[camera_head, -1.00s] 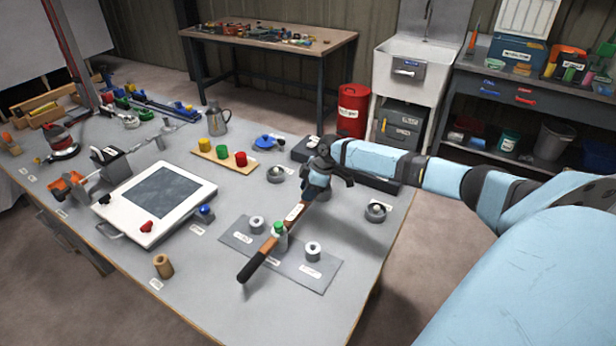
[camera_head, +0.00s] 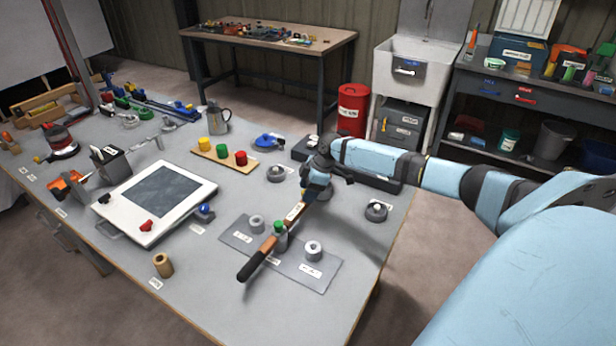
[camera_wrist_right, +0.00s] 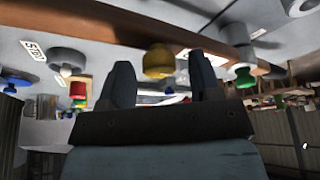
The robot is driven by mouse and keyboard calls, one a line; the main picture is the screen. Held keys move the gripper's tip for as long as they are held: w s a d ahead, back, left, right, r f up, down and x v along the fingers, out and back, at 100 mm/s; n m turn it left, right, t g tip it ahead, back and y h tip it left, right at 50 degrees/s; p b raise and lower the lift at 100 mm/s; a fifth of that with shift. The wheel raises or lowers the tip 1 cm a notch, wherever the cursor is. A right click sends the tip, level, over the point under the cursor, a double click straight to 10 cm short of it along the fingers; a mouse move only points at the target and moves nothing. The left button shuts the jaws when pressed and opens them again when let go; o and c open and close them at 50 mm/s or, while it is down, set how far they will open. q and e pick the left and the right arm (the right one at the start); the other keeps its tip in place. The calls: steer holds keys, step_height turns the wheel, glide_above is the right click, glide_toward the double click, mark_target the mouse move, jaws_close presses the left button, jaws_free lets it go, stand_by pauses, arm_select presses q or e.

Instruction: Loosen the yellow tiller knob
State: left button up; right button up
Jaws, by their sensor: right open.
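The tiller (camera_head: 295,215) is a brown wooden bar with a dark grip at its near end, slanting over a grey plate. A green knob (camera_head: 279,227) stands on it. My right gripper (camera_head: 313,190) is at the tiller's far end and hides the yellow knob in the head view. In the right wrist view, the yellow knob (camera_wrist_right: 158,62) shows beside the brown bar, between the two open fingers of my right gripper (camera_wrist_right: 160,66). Space shows on both sides of the knob; I cannot tell its exact depth between the fingers. My left gripper is not in view.
Grey round pieces (camera_head: 313,251) stand on the plate (camera_head: 318,275). A board (camera_head: 205,152) with yellow, green and red cylinders stands to the left, near a white screen panel (camera_head: 160,235). The table's front right is clear.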

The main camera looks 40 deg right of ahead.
steer(key=shift+r, duration=0.1)
steer(key=v, duration=1.3)
steer(key=shift+r+b, duration=0.3)
steer(key=shift+b, duration=0.15)
steer(key=shift+s+d, duration=0.1)
